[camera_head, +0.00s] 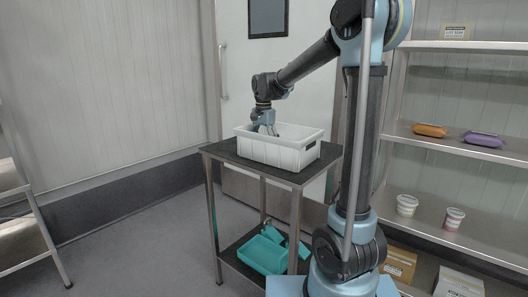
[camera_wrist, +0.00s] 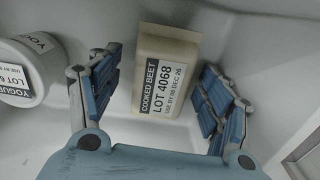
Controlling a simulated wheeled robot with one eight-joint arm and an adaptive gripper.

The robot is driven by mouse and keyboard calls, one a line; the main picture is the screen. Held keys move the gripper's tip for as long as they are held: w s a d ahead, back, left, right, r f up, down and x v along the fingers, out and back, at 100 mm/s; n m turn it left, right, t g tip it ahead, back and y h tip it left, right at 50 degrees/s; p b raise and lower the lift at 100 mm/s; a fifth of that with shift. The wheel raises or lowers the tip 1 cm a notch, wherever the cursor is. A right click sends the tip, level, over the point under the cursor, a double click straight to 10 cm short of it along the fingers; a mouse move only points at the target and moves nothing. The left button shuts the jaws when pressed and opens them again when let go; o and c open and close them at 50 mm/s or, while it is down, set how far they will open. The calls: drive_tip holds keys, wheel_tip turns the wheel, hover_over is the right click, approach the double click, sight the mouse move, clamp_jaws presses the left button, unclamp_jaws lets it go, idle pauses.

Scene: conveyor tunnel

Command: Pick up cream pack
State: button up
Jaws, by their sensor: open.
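In the wrist view a cream-coloured block-shaped pack (camera_wrist: 166,52) lies in a white crate (camera_wrist: 235,50). Its label reads "COOKED BEET LOT 4068". My gripper (camera_wrist: 162,92) is open, with one finger on each side of the pack and gaps visible beside it. In the head view my gripper (camera_head: 266,130) reaches down into the white crate (camera_head: 278,152), which stands on a dark-topped trolley (camera_head: 222,150). The crate's near wall hides the pack there.
A white yogurt tub (camera_wrist: 30,68) is left of the fingers in the crate. Shelves at right hold an orange pack (camera_head: 430,130), a purple pack (camera_head: 484,139), two tubs (camera_head: 407,205) and boxes (camera_head: 399,264). Teal trays (camera_head: 262,253) sit on the trolley's lower shelf.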

drive_tip(key=c, duration=1.3)
wheel_tip(320, 180, up, 10)
drive_tip(key=shift+f, duration=0.1)
drive_tip(key=o, duration=0.6)
drive_tip(key=c, duration=0.9)
drive_tip(key=shift+r, duration=0.2)
